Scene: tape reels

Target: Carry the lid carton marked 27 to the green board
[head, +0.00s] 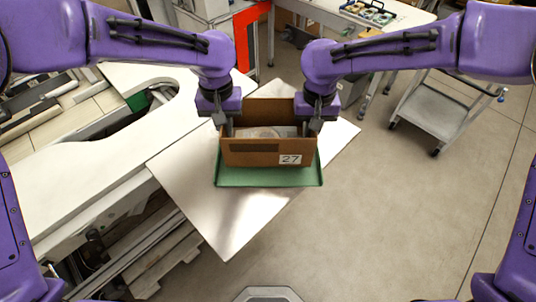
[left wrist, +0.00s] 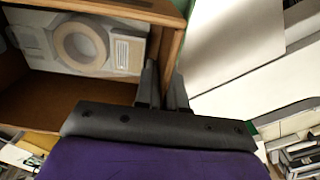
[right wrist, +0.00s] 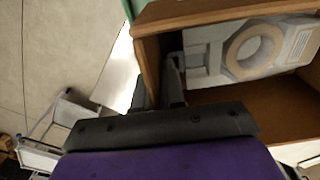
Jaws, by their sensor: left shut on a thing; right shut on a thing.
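The brown open carton (head: 252,156) bears a white label reading 27 and sits over the green board (head: 228,180) in the head view. I cannot tell whether its base touches the board. Inside lies a grey piece with a tan ring (left wrist: 80,42), also visible in the right wrist view (right wrist: 253,50). My left gripper (head: 226,126) is shut on the carton's left side wall. My right gripper (head: 313,124) is shut on its right side wall. Both wrist views show a wall between the fingers. The far part of the board is hidden behind the carton.
The green board lies on a white tabletop (head: 225,225), with bare surface in front. A white curved counter (head: 80,180) adjoins at left. A grey trolley (head: 437,110) stands at right on open floor (head: 400,210). A table with a tray (head: 368,12) is at the back.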

